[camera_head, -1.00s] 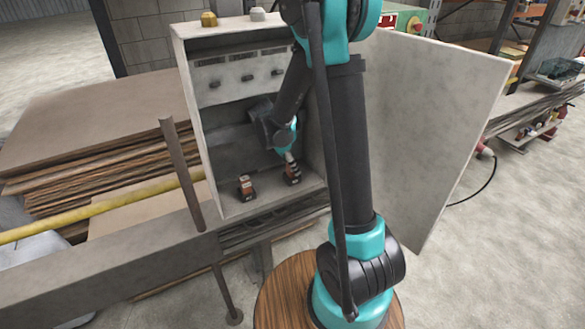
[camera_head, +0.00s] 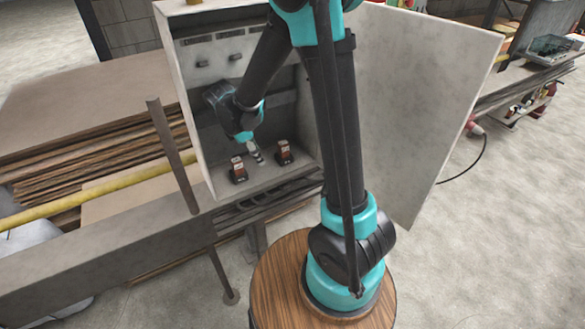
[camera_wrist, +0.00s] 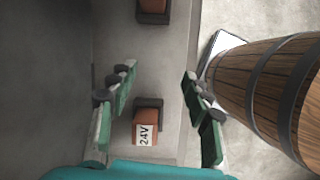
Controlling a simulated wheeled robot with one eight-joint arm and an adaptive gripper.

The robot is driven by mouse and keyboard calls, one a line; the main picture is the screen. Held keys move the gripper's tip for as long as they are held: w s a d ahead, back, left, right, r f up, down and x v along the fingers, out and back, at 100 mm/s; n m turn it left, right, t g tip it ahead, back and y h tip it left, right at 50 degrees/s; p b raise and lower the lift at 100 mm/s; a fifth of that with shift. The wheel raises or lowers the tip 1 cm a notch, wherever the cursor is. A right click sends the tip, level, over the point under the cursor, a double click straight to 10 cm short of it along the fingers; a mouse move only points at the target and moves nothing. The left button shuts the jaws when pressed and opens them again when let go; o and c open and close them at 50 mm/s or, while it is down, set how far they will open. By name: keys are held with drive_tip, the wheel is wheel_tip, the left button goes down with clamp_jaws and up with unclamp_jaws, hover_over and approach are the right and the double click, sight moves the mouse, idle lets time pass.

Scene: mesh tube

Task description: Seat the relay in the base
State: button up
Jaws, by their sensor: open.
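Two small orange-brown blocks with dark bases, the left one (camera_head: 238,171) and the right one (camera_head: 284,152), stand on the cabinet floor. My gripper (camera_head: 256,153) is between them, pointing down, open and empty. In the wrist view, a relay labelled 24V (camera_wrist: 145,133) shows between the spread green fingers of my gripper (camera_wrist: 158,80), with a dark block (camera_wrist: 149,102) at its end. The other orange-brown block (camera_wrist: 152,8) is at the top edge, cut off. I cannot tell which head-view block is the 24V one, or how deep either relay sits.
The grey cabinet (camera_head: 174,95) surrounds my gripper, with its door (camera_head: 410,110) open to the right. In the wrist view, a wooden barrel (camera_wrist: 265,90) stands beyond the cabinet's right edge. A yellow pipe (camera_head: 90,195) runs at left.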

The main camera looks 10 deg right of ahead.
drive_tip(key=s+d+m+t+y, duration=0.2)
drive_tip(key=s+d+m+y, duration=0.1)
drive_tip(key=s+d+m, duration=1.1)
drive_tip(key=s+m, duration=0.3)
drive_tip(key=m, duration=0.2)
drive_tip(key=shift+r+m+t+y, duration=0.4)
drive_tip(key=shift+w+d, duration=0.1)
drive_tip(key=shift+c, duration=0.6)
